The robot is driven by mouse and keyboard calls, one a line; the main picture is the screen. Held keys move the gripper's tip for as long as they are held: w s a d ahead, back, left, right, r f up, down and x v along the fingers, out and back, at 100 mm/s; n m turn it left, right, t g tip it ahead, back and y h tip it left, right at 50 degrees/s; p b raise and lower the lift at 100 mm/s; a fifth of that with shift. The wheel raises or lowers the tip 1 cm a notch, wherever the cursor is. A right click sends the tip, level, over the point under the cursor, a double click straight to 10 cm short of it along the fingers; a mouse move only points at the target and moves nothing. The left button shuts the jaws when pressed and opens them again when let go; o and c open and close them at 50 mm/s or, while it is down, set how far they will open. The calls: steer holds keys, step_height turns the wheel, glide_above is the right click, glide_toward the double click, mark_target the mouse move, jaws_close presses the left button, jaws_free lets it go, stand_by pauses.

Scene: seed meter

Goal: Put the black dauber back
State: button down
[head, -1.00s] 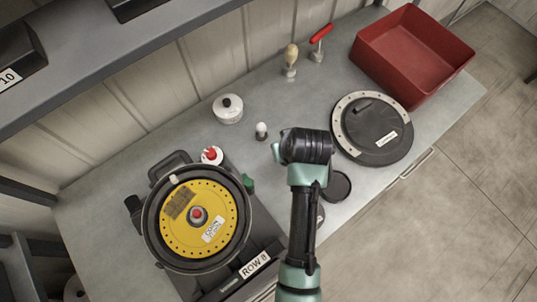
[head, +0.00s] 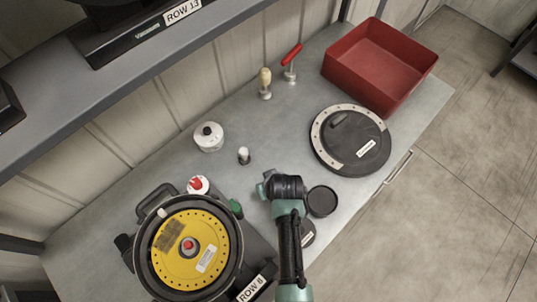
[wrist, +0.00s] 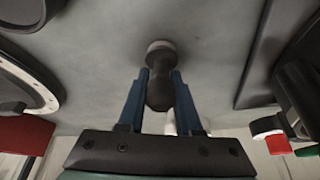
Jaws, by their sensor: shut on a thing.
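The black dauber (wrist: 158,92) has a dark bulbous handle and a pale round foot. In the wrist view, my gripper (wrist: 160,85) is shut on its handle, one blue finger on each side. The foot points away from the palm, over the grey bench top; I cannot tell whether it touches. In the head view my gripper (head: 263,187) is over the middle of the bench and hides the dauber.
A small white-topped piece (head: 244,155) and a white jar (head: 209,137) stand behind my gripper. The yellow-disc seed meter (head: 190,245) is left. A black disc (head: 321,201), a black lid (head: 350,140) and a red bin (head: 380,62) are right. Bench is clear around the tools.

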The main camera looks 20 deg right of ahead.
steer(key=shift+f, duration=0.1)
steer(key=c, duration=0.6)
jaws_free()
steer(key=shift+r, duration=0.2)
steer(key=v, duration=1.2)
steer(key=shift+f, duration=0.1)
